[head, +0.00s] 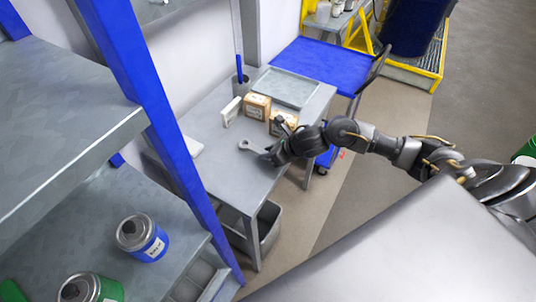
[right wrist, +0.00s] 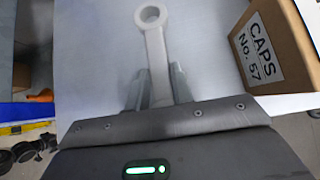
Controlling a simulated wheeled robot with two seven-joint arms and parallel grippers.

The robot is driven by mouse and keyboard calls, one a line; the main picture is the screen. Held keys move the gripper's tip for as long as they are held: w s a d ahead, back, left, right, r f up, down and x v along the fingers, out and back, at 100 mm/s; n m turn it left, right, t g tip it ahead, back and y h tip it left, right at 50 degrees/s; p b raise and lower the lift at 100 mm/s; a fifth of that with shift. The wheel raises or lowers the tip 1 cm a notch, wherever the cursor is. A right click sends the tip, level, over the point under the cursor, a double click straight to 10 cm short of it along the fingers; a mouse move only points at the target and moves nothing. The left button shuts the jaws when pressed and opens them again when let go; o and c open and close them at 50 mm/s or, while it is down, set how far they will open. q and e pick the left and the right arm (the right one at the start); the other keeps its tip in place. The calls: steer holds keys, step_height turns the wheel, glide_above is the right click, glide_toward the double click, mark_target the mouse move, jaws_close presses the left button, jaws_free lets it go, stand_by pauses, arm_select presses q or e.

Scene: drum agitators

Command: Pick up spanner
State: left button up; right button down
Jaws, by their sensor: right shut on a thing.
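The spanner (head: 250,146) is a light grey tool at the front middle of the grey metal table. Its ring end also shows in the right wrist view (right wrist: 151,17), pointing away from my gripper. My right gripper (head: 270,157) reaches in from the right, low over the table. In the right wrist view its fingers (right wrist: 160,88) are shut on the spanner's shaft, one on each side. The spanner's other end is hidden by the gripper. Whether the spanner touches the table I cannot tell. My left gripper does not show.
Two cardboard boxes (head: 257,107) stand behind the gripper; one labelled CAPS (right wrist: 262,45) is close on the right in the wrist view. A flat tray (head: 287,88) lies at the table's back. A shelf with a blue upright (head: 150,110) stands left. A grey bin (head: 268,232) sits below.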

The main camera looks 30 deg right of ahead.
steer(key=s+r, duration=0.1)
steer(key=r, duration=0.1)
steer(key=s+r, duration=0.2)
steer(key=r, duration=0.1)
steer(key=s+r, duration=0.1)
steer(key=r, duration=0.1)
steer(key=shift+s+d+r, duration=0.15)
steer(key=shift+s+r, duration=0.05)
steer(key=shift+r, duration=0.05)
steer(key=s+r+p, duration=0.3)
steer(key=s+r, duration=0.1)
steer(key=s, duration=0.5)
steer(key=shift+s+d+r, duration=0.2)
steer(key=shift+s+d, duration=0.05)
steer(key=shift+s, duration=0.05)
